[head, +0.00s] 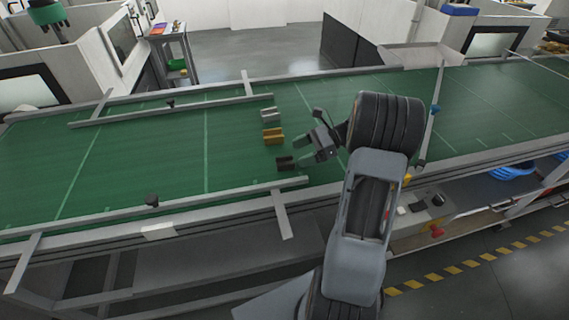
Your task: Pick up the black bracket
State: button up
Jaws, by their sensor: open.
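The black bracket (285,163) is a small dark piece on the green conveyor belt, close to the near side rail. My gripper (299,151) reaches in from the right with its fingers open. The fingertips are just to the right of the black bracket and slightly above it in the picture. I cannot tell whether a fingertip touches it. Nothing shows between the fingers.
A near metal rail (200,201) and a far rail (180,109) border the belt. The belt to the left is clear.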

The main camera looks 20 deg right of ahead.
aim_at(288, 159)
jog(key=shift+d+f+p+x, duration=0.1)
jog(key=shift+f+p+x, duration=0.05)
jog(key=shift+x, duration=0.7)
jog(key=shift+d+f+p+x, duration=0.1)
jog(key=shift+f+p+x, duration=0.1)
jog(key=shift+x, duration=0.7)
jog(key=shift+d+f+p+x, duration=0.1)
jog(key=shift+f+x, duration=0.05)
jog(key=shift+x, duration=0.7)
jog(key=shift+w, duration=0.1)
jog(key=c, duration=1.1)
jog(key=shift+r, duration=0.1)
jog(key=shift+c, duration=0.2)
